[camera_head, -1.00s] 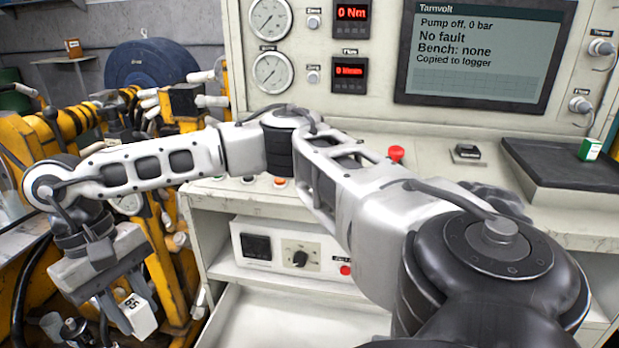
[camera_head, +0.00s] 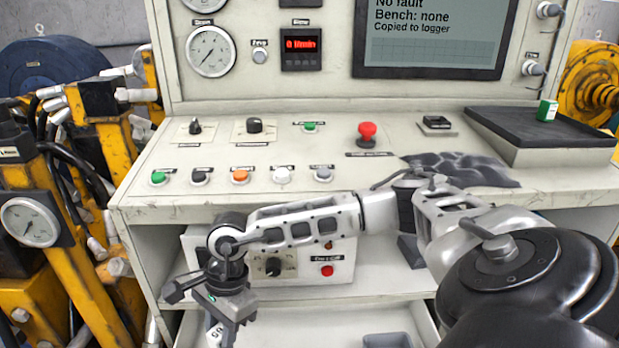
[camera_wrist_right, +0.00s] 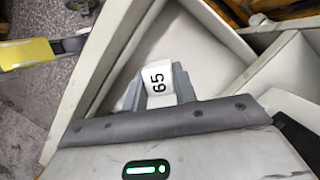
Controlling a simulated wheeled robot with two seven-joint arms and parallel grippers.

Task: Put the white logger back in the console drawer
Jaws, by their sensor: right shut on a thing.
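The white logger (camera_wrist_right: 158,84), marked 65, is held between the fingers of my right gripper (camera_wrist_right: 160,88) in the right wrist view. The head view shows the right gripper (camera_head: 225,318) pointing down in front of the console's lower left part, with part of the logger (camera_head: 214,336) below it. The console drawer (camera_head: 300,326) is pulled open at the bottom of the head view. In the right wrist view the drawer (camera_wrist_right: 195,50) lies behind the logger, whose height above it I cannot tell. My left gripper is not in view.
A control box (camera_head: 297,274) stands on the shelf above the drawer. A grey item (camera_head: 387,340) lies in the drawer, cut off by the frame edge. Yellow machinery with a gauge (camera_head: 30,222) stands close on the left. A black tray (camera_head: 500,122) rests on the console top.

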